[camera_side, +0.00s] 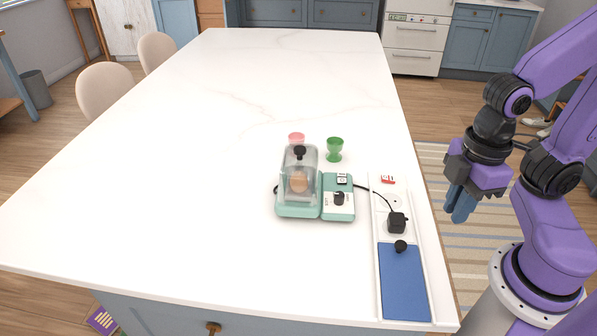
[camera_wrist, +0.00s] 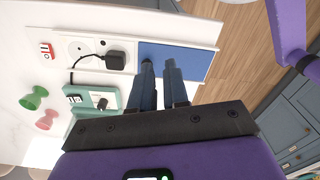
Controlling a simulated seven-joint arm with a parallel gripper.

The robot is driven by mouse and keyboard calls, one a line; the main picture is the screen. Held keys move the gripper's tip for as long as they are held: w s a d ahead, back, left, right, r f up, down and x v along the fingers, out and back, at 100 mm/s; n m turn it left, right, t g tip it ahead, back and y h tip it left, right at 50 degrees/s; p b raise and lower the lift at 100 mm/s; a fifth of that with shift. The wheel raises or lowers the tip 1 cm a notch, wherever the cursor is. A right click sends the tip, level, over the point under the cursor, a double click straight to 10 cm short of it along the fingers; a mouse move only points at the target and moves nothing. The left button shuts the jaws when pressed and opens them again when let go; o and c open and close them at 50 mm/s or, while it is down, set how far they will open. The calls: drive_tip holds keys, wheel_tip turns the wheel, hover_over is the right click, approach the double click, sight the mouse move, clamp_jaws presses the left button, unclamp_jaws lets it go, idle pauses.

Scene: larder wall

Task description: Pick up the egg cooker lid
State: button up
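The egg cooker (camera_side: 298,210) is a teal appliance on the white worktop. Its clear domed lid (camera_side: 288,160), with a black knob on top (camera_side: 299,151), sits on the left part of the base. A brown egg (camera_side: 298,182) shows through it. The cooker's control end (camera_side: 338,199) has a black dial. In the wrist view, part of the teal cooker (camera_wrist: 92,100) shows at left; I cannot make out the lid there. My gripper (camera_side: 460,210) hangs to the right of the worktop, well apart from the lid. Its blue fingers (camera_wrist: 160,68) show a narrow gap with nothing between them.
A green egg cup (camera_side: 334,149) and a pink one (camera_side: 296,138) stand behind the cooker. A white panel to its right holds a black plug (camera_side: 397,223), a black knob (camera_side: 400,246) and a blue pad (camera_side: 404,284). The worktop left of the cooker is clear.

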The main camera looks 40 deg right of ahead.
drive_tip(key=o, duration=1.4)
drive_tip(key=shift+o, duration=0.2)
drive_tip(key=n+t+h, duration=1)
drive_tip(key=n, duration=0.5)
approach(299, 168)
drive_tip(key=x, duration=0.6)
drive_tip(key=shift+w+d, duration=0.2)
drive_tip(key=shift+w, duration=0.2)
drive_tip(key=shift+x, duration=2.65)
